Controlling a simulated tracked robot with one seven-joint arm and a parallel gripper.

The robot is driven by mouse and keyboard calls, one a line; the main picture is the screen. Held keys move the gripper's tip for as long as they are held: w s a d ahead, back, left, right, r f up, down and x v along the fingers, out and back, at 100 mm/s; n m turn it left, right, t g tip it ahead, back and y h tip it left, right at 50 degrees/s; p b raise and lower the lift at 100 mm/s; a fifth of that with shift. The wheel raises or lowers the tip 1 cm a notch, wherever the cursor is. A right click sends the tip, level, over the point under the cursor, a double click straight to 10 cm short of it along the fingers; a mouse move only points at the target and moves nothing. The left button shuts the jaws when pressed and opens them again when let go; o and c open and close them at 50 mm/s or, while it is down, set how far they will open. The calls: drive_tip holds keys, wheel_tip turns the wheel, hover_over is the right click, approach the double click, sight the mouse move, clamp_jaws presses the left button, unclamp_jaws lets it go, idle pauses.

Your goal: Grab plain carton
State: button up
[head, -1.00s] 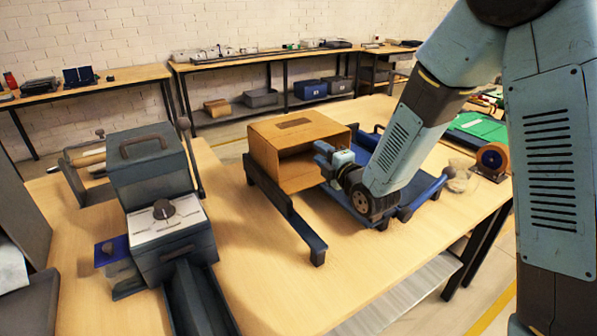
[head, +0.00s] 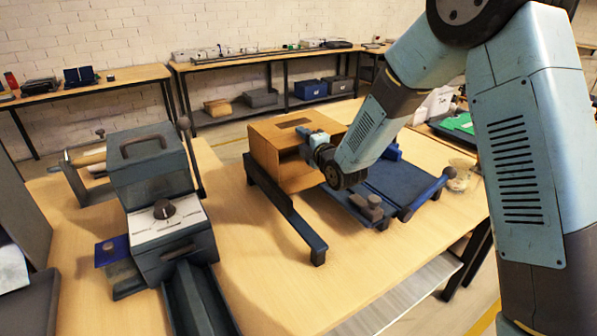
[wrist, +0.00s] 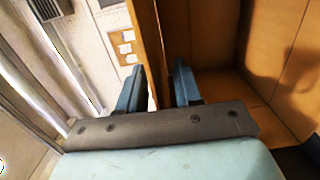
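The plain carton (head: 268,155) is a brown cardboard box on dark rails on the wooden table, with its open side facing my arm. In the wrist view its inside (wrist: 225,35) fills the right. My gripper (head: 306,149) is at the carton's open side. In the wrist view my gripper (wrist: 157,88) has its two fingers apart, with the edge of a carton wall (wrist: 153,45) between them. One finger is inside the carton and the other outside. I see a gap beside the wall, so the fingers do not look closed on it. In the head view my wrist partly hides the opening.
A blue flat stand (head: 400,185) lies right of the carton under my arm. A dark rail (head: 290,222) runs toward the front. A grey machine with a knob (head: 165,210) stands at left. Bare table (head: 255,270) lies between.

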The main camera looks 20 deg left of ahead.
clamp_jaws()
drive_tip(key=shift+f, duration=0.1)
idle(1.3)
